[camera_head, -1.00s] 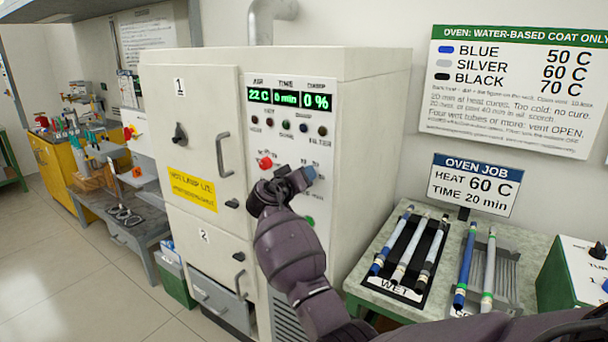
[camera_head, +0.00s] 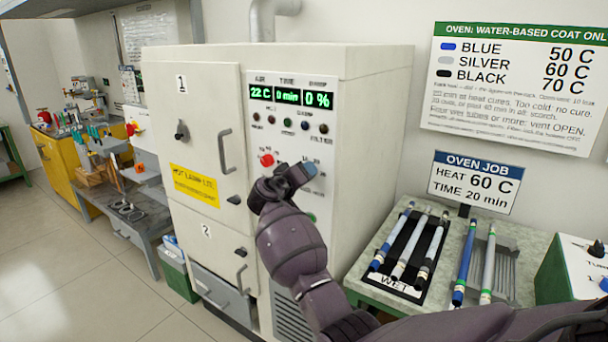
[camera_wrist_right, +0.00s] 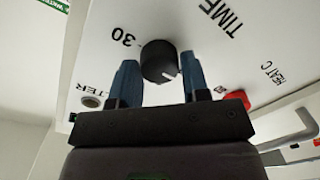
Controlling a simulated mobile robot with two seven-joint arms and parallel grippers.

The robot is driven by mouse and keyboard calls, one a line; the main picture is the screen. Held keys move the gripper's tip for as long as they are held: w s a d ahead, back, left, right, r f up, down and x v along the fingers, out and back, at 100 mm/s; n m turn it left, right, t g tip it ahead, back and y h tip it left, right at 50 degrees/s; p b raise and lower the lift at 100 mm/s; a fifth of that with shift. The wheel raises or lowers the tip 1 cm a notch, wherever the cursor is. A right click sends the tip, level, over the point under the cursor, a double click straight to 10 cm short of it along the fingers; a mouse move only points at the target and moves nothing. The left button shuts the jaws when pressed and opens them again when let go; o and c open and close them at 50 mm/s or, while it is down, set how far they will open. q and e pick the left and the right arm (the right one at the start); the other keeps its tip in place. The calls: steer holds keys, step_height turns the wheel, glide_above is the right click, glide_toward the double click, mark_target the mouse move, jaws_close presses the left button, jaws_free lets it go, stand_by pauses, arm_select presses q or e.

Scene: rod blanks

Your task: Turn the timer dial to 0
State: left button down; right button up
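The timer dial (camera_wrist_right: 158,58) is a round black knob with a white mark, below the TIME lettering and beside the number 30 in the right wrist view. In the head view it is hidden by my right gripper (camera_head: 294,176). In the wrist view my right gripper (camera_wrist_right: 159,62) is open, with one blue finger on each side of the dial and small gaps showing. The oven display (camera_head: 289,96) reads 22 C, 0 min and 0 %. My left gripper is not in view.
A red knob (camera_head: 266,160) sits close by on the oven panel; it also shows in the wrist view (camera_wrist_right: 237,98). The oven (camera_head: 375,120) has door handles at left. A bench (camera_head: 440,309) with a tray of rods marked WET stands at right, under an OVEN JOB sign (camera_head: 474,184).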

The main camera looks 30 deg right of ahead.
steer(key=o, duration=0.3)
steer(key=shift+o, duration=0.2)
steer(key=v, duration=1)
steer(key=shift+s+a+b, duration=0.25)
steer(key=shift+a+b, duration=0.1)
steer(key=shift+b, duration=0.05)
steer(key=w+a+r+n+t+y, duration=0.1)
steer(key=w+a+n+t+y, duration=0.35)
steer(key=t, duration=0.25)
steer(key=s+a+f+n+t+y, duration=0.1)
steer(key=s+a+f+t+y, duration=0.15)
steer(key=f+y, duration=0.2)
steer(key=s+a+f+n+t+y, duration=0.1)
steer(key=s+a+f+y, duration=0.1)
steer(key=s+f+y, duration=0.3)
steer(key=s+d+f+g, duration=0.1)
steer(key=s+f+g, duration=0.2)
steer(key=s+f, duration=1)
steer(key=s+d+f+m+g+y, duration=0.1)
steer(key=s+f+g, duration=0.2)
steer(key=s+f, duration=1)
steer(key=s, duration=0.6)
steer(key=shift+d+f+y, duration=0.25)
steer(key=shift+f+y, duration=0.05)
steer(key=shift+f, duration=0.05)
